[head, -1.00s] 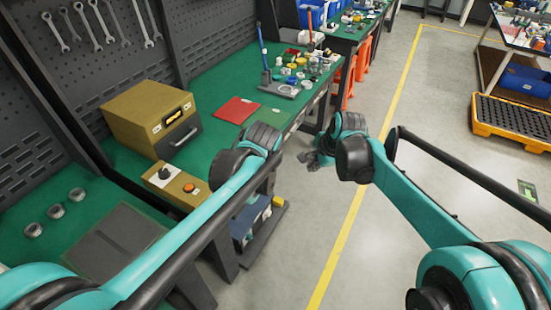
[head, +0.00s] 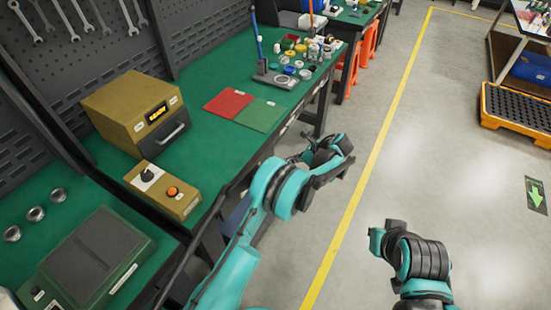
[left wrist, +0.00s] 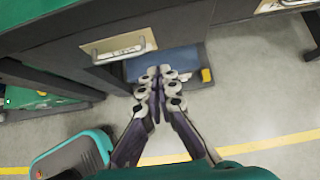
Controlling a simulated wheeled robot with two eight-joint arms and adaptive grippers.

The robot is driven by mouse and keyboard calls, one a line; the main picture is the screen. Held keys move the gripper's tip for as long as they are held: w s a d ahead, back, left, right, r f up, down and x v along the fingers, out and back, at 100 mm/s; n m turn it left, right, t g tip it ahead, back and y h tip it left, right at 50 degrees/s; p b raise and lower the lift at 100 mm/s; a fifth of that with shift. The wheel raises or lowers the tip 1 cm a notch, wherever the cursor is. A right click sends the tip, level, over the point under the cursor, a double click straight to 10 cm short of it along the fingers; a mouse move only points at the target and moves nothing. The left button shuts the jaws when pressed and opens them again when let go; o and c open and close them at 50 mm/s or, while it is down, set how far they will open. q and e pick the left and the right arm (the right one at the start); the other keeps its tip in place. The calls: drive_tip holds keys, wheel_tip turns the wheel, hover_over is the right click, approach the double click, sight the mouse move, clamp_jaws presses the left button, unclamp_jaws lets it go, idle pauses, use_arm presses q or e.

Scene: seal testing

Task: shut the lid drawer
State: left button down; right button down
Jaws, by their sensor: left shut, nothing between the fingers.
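In the left wrist view, a pale drawer front (left wrist: 118,46) with a light handle is set in the dark bench edge. Another pale front (left wrist: 285,4) shows at the top right. I cannot tell which is the lid drawer, nor how far either is pulled out. My left gripper (head: 325,158) is beyond the bench's front edge in the head view. In the left wrist view its fingers (left wrist: 157,82) are shut and empty, apart from the drawer front, below and right of it in the picture. My right arm's end (head: 415,255) is over the floor; its fingers do not show clearly.
On the green bench stand a yellow box with a handle (head: 135,108), a control box with an orange button (head: 165,190) and a scale (head: 95,255). Red (head: 228,104) and green (head: 261,114) mats lie farther back. A blue bin (left wrist: 172,62) sits low under the bench. The aisle is clear.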

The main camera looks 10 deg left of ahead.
use_arm(q)
drive_tip(key=a+r+b+x, duration=0.2)
drive_tip(key=b+x, duration=0.3)
drive_tip(key=x, duration=0.7)
drive_tip(key=shift+w, duration=0.45)
drive_tip(key=shift+a+f, duration=0.1)
drive_tip(key=shift+a, duration=0.15)
